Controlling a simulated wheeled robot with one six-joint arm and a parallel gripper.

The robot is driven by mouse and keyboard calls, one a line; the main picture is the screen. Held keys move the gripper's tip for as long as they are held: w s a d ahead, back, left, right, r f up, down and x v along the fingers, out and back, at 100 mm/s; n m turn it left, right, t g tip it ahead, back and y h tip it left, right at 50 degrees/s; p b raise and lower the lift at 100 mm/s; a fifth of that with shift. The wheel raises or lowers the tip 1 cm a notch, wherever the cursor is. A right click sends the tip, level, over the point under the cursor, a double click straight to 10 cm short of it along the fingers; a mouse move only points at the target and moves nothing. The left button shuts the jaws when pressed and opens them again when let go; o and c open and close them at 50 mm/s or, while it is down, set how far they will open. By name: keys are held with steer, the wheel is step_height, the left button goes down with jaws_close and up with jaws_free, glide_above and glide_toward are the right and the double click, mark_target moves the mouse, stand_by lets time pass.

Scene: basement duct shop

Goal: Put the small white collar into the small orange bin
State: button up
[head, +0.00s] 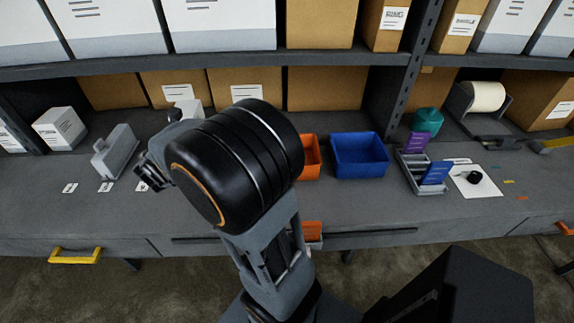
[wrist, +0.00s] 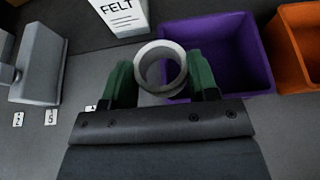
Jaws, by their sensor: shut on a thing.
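The small white collar (wrist: 152,88) is a pale open ring held between the green fingers of my gripper (wrist: 162,78). In the wrist view it overlaps the left edge of a purple bin (wrist: 225,60). The small orange bin (wrist: 300,45) is right of the purple bin, cut off by the picture's edge. In the head view my arm partly hides the orange bin (head: 312,158). My gripper (head: 150,175) shows only in part there, left of the arm, and I cannot make out the collar.
A blue bin (head: 360,155) stands right of the orange bin. A grey block-like fixture (head: 115,152) stands at the left, with small number tags before it. A white FELT box (wrist: 122,12) stands behind the gripper. A shelf with boxes (head: 335,88) runs along the back.

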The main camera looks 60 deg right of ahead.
steer(key=s+d+r+m+g+h, duration=0.2)
steer(key=s+d+r+m+g, duration=0.2)
steer(key=s+d+m+g, duration=0.4)
steer(key=s+d+r+m+g+y, duration=0.2)
steer(key=s+m+g, duration=0.3)
steer(key=s, duration=0.5)
steer(key=s+d+r+m+g+y, duration=0.25)
steer(key=s+m+g, duration=0.3)
steer(key=s, duration=0.45)
steer(key=w+d+f+p, duration=0.2)
steer(key=w+d+f, duration=0.7)
steer(key=f, duration=0.5)
steer(key=shift+w+d+y, duration=0.2)
steer(key=shift+y, duration=0.15)
steer(key=shift+n, duration=0.25)
